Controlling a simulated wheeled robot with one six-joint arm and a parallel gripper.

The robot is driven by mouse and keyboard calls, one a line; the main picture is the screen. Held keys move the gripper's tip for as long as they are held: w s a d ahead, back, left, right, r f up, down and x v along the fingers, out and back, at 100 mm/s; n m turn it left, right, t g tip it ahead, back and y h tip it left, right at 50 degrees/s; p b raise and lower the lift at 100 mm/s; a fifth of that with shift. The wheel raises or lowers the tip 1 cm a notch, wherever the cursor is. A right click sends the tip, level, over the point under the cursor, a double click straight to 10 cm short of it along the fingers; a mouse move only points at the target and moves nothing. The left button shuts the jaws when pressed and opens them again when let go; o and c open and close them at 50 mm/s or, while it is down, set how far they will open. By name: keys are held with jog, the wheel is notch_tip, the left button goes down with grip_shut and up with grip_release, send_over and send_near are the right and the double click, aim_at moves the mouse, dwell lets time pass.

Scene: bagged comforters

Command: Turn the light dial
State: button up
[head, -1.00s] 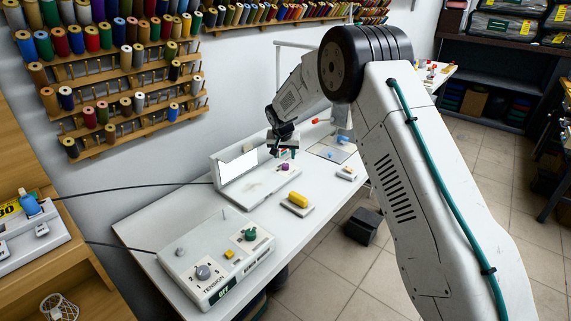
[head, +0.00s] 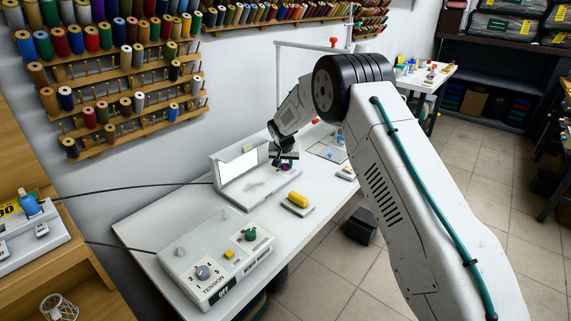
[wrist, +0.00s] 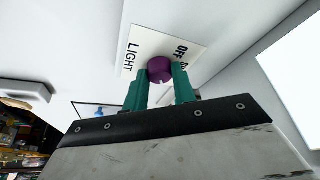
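The light dial is a round purple knob (wrist: 160,70) on a white plate (wrist: 140,43) lettered LIGHT and OFF in the wrist view. A pale notch shows on its near edge. In the head view the purple dial (head: 284,168) sits at the right end of the white light-box unit (head: 243,184), partly hidden by my gripper (head: 284,156). In the wrist view my gripper (wrist: 160,84) is open, with its two green fingers to either side of the dial at its near edge. Whether the fingertips touch it I cannot tell.
A lit white panel (head: 238,167) stands beside the dial. A yellow piece (head: 298,199) lies on a small block nearer the front edge. The tension box (head: 215,260) with knobs is at the near left. Thread racks (head: 120,90) line the wall behind.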

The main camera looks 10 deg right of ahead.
jog(key=shift+n, duration=0.4)
jog(key=n, duration=0.1)
jog(key=n+y, duration=0.1)
jog(key=n, duration=0.1)
jog(key=n+y, duration=0.1)
jog(key=n, duration=0.1)
jog(key=shift+d, duration=0.25)
jog(key=n+y, duration=0.1)
jog(key=n, duration=0.2)
jog(key=n+g+y, duration=0.1)
jog(key=n, duration=0.2)
jog(key=shift+w+d+n+y, duration=0.15)
jog(key=shift+d+n+y, duration=0.05)
jog(key=shift+n+y, duration=0.2)
jog(key=n+g, duration=0.1)
jog(key=n, duration=0.1)
jog(key=n+y, duration=0.1)
jog(key=n, duration=0.2)
jog(key=shift+w+d+g, duration=0.1)
jog(key=shift+w+g, duration=0.1)
jog(key=shift+g, duration=0.2)
jog(key=n+g, duration=0.1)
jog(key=n, duration=0.2)
jog(key=n+g, duration=0.1)
jog(key=n, duration=0.2)
jog(key=shift+w+r, duration=0.1)
jog(key=shift+w, duration=0.1)
jog(key=shift+n, duration=0.3)
jog(key=o, duration=1)
jog(key=shift+d, duration=0.1)
